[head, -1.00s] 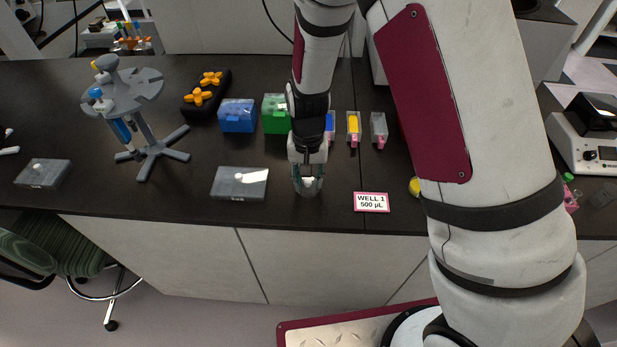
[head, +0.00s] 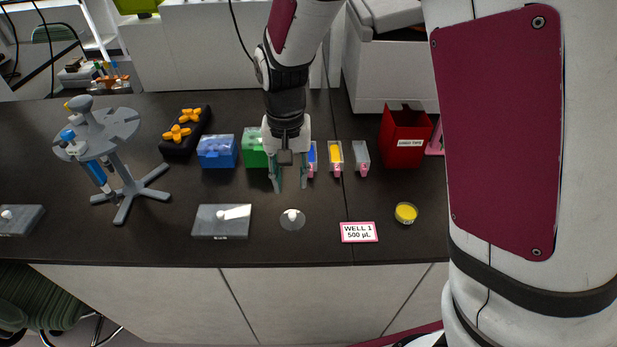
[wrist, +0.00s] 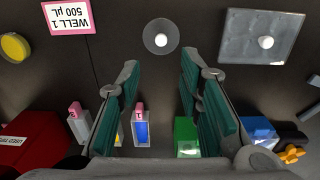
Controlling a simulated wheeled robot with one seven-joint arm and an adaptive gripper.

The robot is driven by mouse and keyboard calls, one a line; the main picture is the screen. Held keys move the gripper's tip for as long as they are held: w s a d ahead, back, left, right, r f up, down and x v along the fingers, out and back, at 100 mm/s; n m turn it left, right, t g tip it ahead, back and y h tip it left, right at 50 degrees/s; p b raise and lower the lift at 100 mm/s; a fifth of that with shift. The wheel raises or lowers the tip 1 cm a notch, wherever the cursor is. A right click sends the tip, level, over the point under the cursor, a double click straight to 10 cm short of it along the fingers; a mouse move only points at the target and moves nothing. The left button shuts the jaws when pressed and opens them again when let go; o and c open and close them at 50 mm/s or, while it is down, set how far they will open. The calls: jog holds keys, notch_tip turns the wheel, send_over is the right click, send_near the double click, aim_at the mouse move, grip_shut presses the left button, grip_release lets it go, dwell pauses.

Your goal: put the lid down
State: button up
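The lid (head: 292,219) is a small clear round disc with a white knob. It lies flat on the dark bench, between a grey plate with a white knob and the WELL 1 card. It also shows in the wrist view (wrist: 161,37), beyond my fingertips and apart from them. My gripper (head: 289,186) is open and empty above the bench, just behind the lid in the head view. In the wrist view my gripper's teal fingers (wrist: 158,68) are spread wide with nothing between them.
A grey plate (head: 221,222) lies left of the lid. The WELL 1 card (head: 359,232) and a yellow dish (head: 405,212) are to the right. Blue (head: 217,151) and green (head: 252,148) boxes, small troughs (head: 335,157) and a red bin (head: 404,139) stand behind. A pipette stand (head: 118,160) is at left.

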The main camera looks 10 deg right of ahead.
jog(key=s+d+r+t, duration=0.1)
jog(key=s+d+r, duration=0.1)
jog(key=r, duration=0.3)
jog(key=s+d+r+n+t+y, duration=0.1)
jog(key=s+d+r, duration=0.2)
jog(key=r, duration=0.2)
jog(key=s+d+r+t, duration=0.1)
jog(key=s+d+r, duration=0.1)
jog(key=r, duration=0.2)
jog(key=s+d+r+n+t+h, duration=0.1)
jog(key=s+d+r, duration=0.4)
jog(key=s, duration=0.7)
jog(key=shift+d+r+t, duration=0.2)
jog(key=shift+r+t, duration=0.5)
jog(key=shift+t, duration=0.1)
